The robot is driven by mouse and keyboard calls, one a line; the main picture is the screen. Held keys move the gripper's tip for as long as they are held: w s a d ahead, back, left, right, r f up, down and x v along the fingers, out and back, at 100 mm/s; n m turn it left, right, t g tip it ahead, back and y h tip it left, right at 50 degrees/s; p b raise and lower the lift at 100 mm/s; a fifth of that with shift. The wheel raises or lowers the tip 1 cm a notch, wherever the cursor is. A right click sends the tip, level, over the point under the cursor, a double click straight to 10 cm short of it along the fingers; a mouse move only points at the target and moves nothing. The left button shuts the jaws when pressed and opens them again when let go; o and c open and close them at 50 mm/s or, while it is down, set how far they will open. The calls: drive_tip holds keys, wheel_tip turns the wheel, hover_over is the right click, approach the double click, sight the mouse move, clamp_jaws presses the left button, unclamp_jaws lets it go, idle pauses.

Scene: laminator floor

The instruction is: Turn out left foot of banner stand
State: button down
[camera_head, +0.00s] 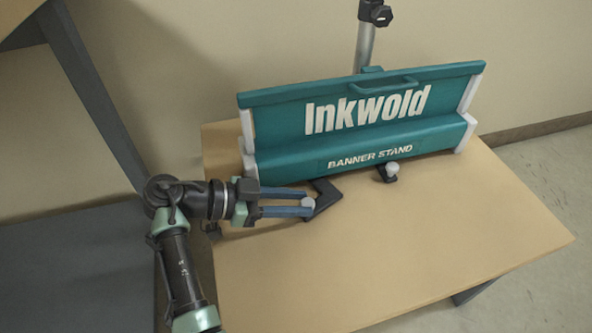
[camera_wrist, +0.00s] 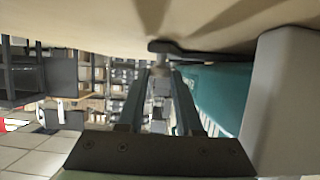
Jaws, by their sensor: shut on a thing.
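The teal banner stand (camera_head: 350,124), lettered "Inkwold", sits upright on a wooden table. Its left foot (camera_head: 326,194) is a dark bent bar reaching forward from under the base, with a pale grey knob (camera_head: 308,202) at its outer end. My gripper (camera_head: 308,198) comes in from the left, low over the table, with its two blue fingers on either side of the knob. In the wrist view the knob (camera_wrist: 161,84) sits between the fingertips and the dark foot (camera_wrist: 185,50) runs off to the right. The right foot (camera_head: 385,176), with its own pale knob, sticks out only a little.
The wooden tabletop (camera_head: 420,240) is clear in front of the stand. A metal pole (camera_head: 364,48) with a black clamp rises behind it. A grey shelf or bench (camera_head: 75,265) with a dark upright stands at left. The wall is close behind.

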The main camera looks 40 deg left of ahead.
drive_tip(key=c, duration=0.6)
unclamp_jaws()
drive_tip(key=p+v, duration=0.2)
drive_tip(key=v, duration=0.3)
drive_tip(key=p+v, duration=0.2)
drive_tip(key=v, duration=0.4)
drive_tip(key=shift+w+r+p, duration=0.1)
drive_tip(key=shift+r+p, duration=0.15)
drive_tip(key=shift+p, duration=0.1)
drive_tip(key=shift+p+v, duration=0.65)
drive_tip(key=shift+v, duration=0.3)
drive_tip(key=shift+f, duration=0.15)
